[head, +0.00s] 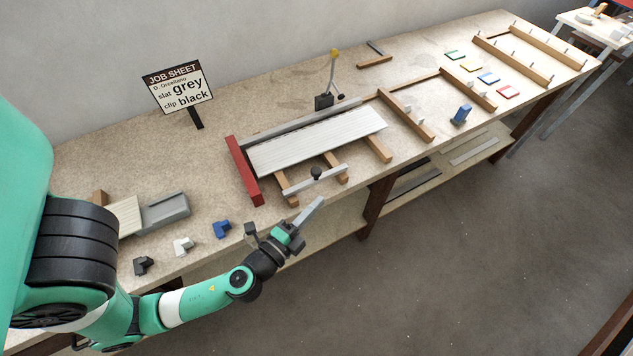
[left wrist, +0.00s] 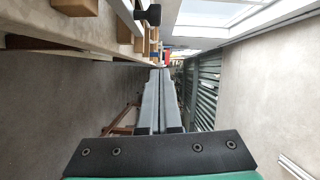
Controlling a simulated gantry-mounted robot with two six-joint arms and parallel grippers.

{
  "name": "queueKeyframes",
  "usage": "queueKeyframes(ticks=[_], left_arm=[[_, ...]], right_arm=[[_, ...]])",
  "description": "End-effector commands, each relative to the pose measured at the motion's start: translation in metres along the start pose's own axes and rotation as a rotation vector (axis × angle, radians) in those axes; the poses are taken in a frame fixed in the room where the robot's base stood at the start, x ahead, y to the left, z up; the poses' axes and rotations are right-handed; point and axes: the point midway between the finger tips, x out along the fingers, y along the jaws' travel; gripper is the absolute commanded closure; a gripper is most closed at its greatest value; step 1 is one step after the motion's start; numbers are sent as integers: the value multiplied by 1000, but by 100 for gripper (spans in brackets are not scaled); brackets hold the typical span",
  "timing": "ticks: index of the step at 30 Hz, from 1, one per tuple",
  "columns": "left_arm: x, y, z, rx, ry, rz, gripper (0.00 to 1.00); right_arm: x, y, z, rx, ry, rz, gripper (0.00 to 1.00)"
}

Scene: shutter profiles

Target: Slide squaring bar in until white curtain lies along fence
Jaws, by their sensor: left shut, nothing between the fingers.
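The white curtain (head: 318,140) lies flat as a ribbed panel on wooden bearers, roughly alongside the long grey fence (head: 285,127) at its back; I cannot tell if they touch. A red stop (head: 243,172) stands at its left end. The grey squaring bar (head: 328,179), with a black knob (head: 316,172), lies across two bearers in front of the curtain, with a gap between. My left gripper (head: 320,201) is shut and empty, off the front table edge near the bar. Its closed fingers also show in the left wrist view (left wrist: 160,100). My right gripper is not in view.
A black clamp with a yellow-tipped lever (head: 326,98) stands behind the fence. Black, white and blue blocks (head: 222,229) lie at the front left. A job sheet sign (head: 178,87) stands at the back. Wooden racks and coloured tiles occupy the right end of the table (head: 90,165).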

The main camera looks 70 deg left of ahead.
Motion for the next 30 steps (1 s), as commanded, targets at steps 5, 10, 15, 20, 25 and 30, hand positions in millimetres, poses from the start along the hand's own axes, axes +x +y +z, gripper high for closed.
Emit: queueKeyframes(ticks=[5,10,15,20,25,30], left_arm=[[41,-4,0,-2,-5,-2,100],[50,-1,22,0,-8,1,100],[54,-1,35,1,-3,0,100],[55,0,38,0,1,0,100],[55,0,38,0,2,0,100],[59,-2,39,0,7,2,100]], right_arm=[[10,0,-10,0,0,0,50],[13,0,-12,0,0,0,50],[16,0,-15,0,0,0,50],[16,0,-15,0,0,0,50],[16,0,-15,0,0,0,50],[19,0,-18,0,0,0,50]])
